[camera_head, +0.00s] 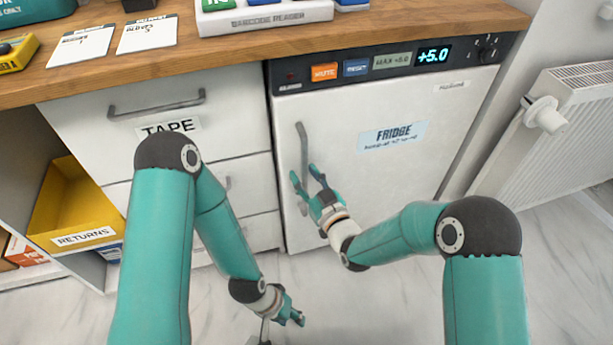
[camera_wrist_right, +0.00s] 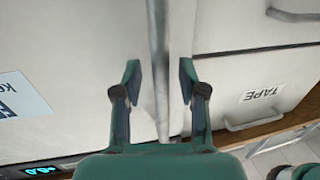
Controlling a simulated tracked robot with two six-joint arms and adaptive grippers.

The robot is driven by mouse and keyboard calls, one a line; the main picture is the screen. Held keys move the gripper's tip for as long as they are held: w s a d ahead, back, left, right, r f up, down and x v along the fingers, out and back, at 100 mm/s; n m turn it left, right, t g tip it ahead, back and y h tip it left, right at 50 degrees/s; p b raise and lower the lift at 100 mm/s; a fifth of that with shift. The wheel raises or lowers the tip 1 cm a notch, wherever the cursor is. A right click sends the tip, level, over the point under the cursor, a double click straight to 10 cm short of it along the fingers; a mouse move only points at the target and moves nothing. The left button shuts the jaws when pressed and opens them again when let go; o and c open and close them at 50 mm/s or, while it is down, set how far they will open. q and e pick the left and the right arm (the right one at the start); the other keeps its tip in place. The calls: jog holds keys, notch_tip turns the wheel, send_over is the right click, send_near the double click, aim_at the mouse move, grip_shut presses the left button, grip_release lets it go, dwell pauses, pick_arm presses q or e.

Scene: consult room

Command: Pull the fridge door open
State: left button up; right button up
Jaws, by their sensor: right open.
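The white fridge door (camera_head: 385,160) with its FRIDGE label is shut in its frame under the counter. Its long vertical grey handle (camera_head: 303,142) runs along the door's left side. My right gripper (camera_head: 304,173) is open at the lower half of the handle. In the right wrist view the handle (camera_wrist_right: 158,65) passes between the two spread fingers of the right gripper (camera_wrist_right: 159,75), with gaps on both sides. I cannot tell how deep it sits between them. My left gripper (camera_head: 290,315) hangs low over the floor, away from the fridge; its finger gap is unclear.
Left of the fridge is a drawer unit (camera_head: 95,130) with a TAPE drawer and grey bar handles. A yellow returns bin (camera_head: 70,205) sits in the open shelf. A white radiator (camera_head: 560,140) stands at the right wall. The marble floor (camera_head: 385,300) before the fridge is clear.

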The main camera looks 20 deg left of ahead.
jog(key=shift+w+a, duration=0.2)
grip_shut()
